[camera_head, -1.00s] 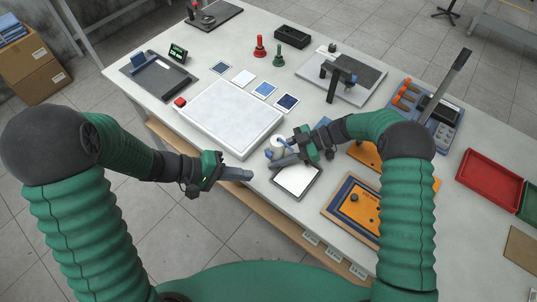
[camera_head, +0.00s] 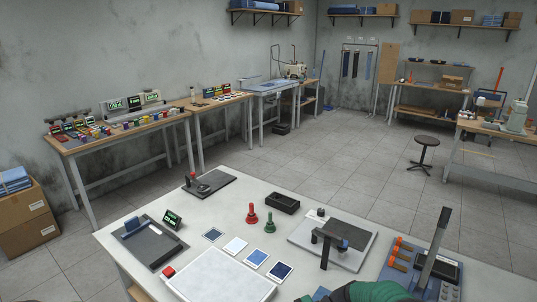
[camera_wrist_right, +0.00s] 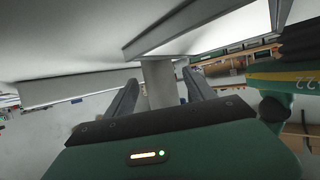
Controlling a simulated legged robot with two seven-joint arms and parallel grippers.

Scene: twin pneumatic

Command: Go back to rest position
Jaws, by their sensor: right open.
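My right gripper (camera_wrist_right: 160,78) shows in the right wrist view with its two grey fingers spread apart. A pale upright post or cylinder stands in the gap beyond the fingers, under a white panel with a grey edge (camera_wrist_right: 185,30); I cannot tell whether the fingers touch it. In the head view only a green part of my right arm shows at the bottom edge, and its gripper is out of frame. My left arm and gripper are not in view.
The white worktable (camera_head: 140,215) fills the lower head view. It carries a white board (camera_head: 222,280), a red stamp (camera_head: 252,215), a green stamp (camera_head: 269,224), a black tray (camera_head: 283,203) and a press (camera_head: 330,243).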

